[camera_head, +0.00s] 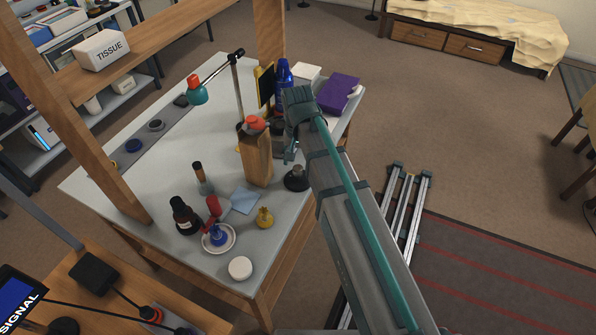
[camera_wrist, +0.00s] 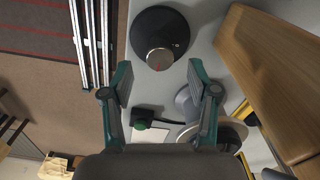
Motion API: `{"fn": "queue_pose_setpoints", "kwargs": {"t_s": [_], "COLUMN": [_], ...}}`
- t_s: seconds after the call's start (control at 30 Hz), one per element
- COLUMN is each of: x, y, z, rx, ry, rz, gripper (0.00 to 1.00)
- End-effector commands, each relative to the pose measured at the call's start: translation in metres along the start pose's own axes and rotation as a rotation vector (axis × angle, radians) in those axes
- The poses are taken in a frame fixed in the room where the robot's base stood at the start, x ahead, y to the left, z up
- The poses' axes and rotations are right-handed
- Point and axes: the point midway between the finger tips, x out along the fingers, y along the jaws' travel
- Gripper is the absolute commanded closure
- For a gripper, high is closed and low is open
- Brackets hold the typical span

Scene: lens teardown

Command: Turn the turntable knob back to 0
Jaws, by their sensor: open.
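The turntable knob (camera_wrist: 158,58) is a silvery cap with a small red mark, on a round black base (camera_wrist: 150,22) in the wrist view. The red mark faces the lower edge of that picture, and a small pale mark on the base lies to the knob's upper right. In the head view the black base (camera_head: 297,180) sits near the table's right edge, beside the wooden block. My gripper (camera_wrist: 158,77) is open and empty. Its fingertips are apart on either side of the knob's line, just below it in the wrist view, not visibly touching it. It also shows in the head view (camera_head: 290,155).
A tall wooden block (camera_head: 257,160) stands close left of my gripper. Bottles (camera_head: 186,215), a yellow pot (camera_head: 264,217), a saucer (camera_head: 232,243) and a white jar (camera_head: 240,268) stand toward the front. A lamp (camera_head: 197,90) and purple box (camera_head: 338,93) are farther back.

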Motion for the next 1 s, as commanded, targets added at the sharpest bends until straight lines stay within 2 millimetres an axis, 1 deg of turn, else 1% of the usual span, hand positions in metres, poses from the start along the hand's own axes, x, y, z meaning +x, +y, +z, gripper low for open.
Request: {"fn": "queue_pose_setpoints", "kwargs": {"t_s": [0.03, 0.2, 0.4, 0.6, 0.87, 0.9, 0.97, 1.0], "x": [0.008, 0.033, 0.054, 0.063, 0.064, 0.064, 0.064, 0.064], "y": [0.001, 0.000, 0.000, 0.000, 0.000, 0.000, 0.000, 0.000], "z": [0.001, 0.001, 0.000, 0.000, 0.000, 0.000, 0.000, 0.000], "rx": [0.000, 0.000, 0.000, 0.000, 0.000, 0.000, 0.000, 0.000], "ry": [-0.003, -0.002, -0.001, 0.000, 0.001, 0.000, 0.000, 0.000], "rz": [0.002, 0.001, 0.001, 0.000, 0.000, 0.000, 0.000, 0.000], "gripper": [0.40, 0.40, 0.40, 0.40, 0.40, 0.44, 0.54, 0.60]}}
